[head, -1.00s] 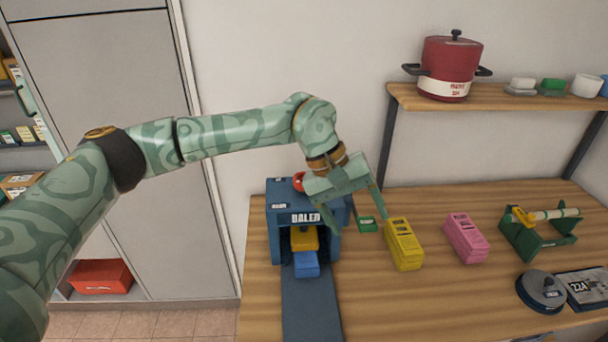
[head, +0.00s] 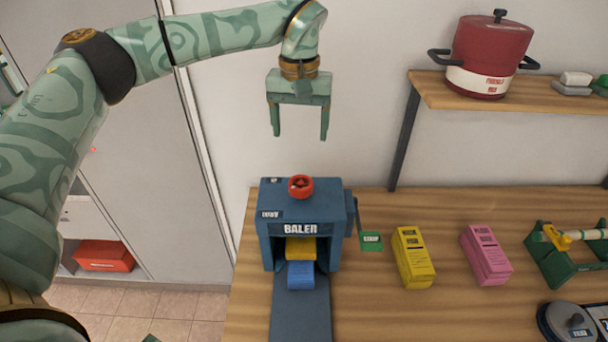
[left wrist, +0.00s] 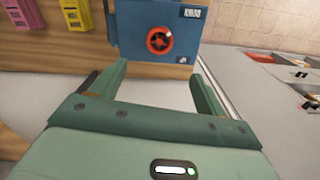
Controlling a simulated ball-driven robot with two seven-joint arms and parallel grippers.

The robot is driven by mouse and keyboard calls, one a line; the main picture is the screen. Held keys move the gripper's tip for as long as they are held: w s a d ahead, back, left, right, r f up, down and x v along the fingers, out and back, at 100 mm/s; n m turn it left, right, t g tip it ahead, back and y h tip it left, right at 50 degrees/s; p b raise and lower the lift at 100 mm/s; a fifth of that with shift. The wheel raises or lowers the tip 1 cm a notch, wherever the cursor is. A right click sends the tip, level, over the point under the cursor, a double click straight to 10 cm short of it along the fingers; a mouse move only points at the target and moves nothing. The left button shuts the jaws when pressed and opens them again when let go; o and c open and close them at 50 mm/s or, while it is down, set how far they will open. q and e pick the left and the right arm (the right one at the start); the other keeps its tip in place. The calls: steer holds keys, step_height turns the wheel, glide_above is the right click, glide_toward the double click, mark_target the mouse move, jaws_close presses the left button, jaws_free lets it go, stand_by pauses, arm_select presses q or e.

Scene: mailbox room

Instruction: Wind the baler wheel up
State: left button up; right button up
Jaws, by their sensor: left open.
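The blue baler (head: 343,215) stands on the wooden table. Its red wheel (head: 300,186) sits on top of it. A yellow block (head: 300,248) and a blue block (head: 300,274) show in its front opening. My left gripper (head: 299,136) is open and empty, pointing down above the wheel with a clear gap. In the left wrist view the wheel (left wrist: 159,40) shows ahead, between the open fingers (left wrist: 155,75), on the baler's top (left wrist: 190,30). My right gripper is not in view.
A green tag (head: 371,241), a yellow box (head: 413,257) and a pink box (head: 486,255) are right of the baler. A green stand (head: 560,262) is farther right. A red pot (head: 490,55) sits on the wall shelf (head: 450,98). A dark strip (head: 300,315) runs forward from the baler.

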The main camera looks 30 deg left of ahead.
arm_select(q)
glide_above(300, 182)
step_height(300, 182, down, 5)
step_height(300, 182, down, 8)
steer(key=shift+f+b, duration=0.15)
steer(key=shift+b, duration=0.15)
steer(key=shift+f, duration=0.6)
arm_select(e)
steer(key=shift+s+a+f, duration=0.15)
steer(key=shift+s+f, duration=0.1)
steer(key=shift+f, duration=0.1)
arm_select(q)
steer(key=c, duration=1)
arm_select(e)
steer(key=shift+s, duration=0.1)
arm_select(q)
steer(key=shift+r, duration=0.1)
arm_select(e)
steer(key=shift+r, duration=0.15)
